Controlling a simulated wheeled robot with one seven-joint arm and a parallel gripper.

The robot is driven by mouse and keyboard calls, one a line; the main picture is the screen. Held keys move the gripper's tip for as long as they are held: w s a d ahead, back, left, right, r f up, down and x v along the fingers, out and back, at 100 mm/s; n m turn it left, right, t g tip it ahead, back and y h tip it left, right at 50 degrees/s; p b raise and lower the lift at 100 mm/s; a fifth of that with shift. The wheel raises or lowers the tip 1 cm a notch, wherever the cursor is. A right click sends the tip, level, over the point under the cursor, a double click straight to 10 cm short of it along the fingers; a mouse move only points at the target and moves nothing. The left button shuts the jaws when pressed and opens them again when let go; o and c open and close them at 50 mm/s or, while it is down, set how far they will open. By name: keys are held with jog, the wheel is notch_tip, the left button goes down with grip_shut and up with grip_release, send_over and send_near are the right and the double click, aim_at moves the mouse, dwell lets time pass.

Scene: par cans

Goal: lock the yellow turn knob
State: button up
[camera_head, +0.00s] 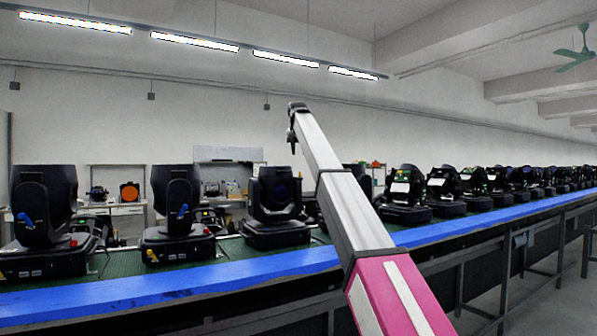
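I cannot make out a yellow turn knob for certain. Several black moving-head lights stand in a row on a green-topped bench, among them the far left light (45,215), the second light (180,215) and the third light (274,205). A blue knob or lever (184,212) shows on the second light, and a similar blue part (25,219) on the far left one. My arm reaches up through the middle of the view. Its dark end, with my gripper (292,142) small and pointing down, is above the third light in the picture, apart from it. The fingers are too small to read.
The bench's blue front edge (240,274) runs across the view, over dark metal legs. More lights (407,195) continue to the right, partly hidden by my arm. Shelves and a cabinet with an orange disc (129,192) stand behind. The air above the bench is clear.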

aim_at(300, 174)
jog(key=x, duration=0.9)
jog(key=shift+f, duration=0.25)
grip_shut()
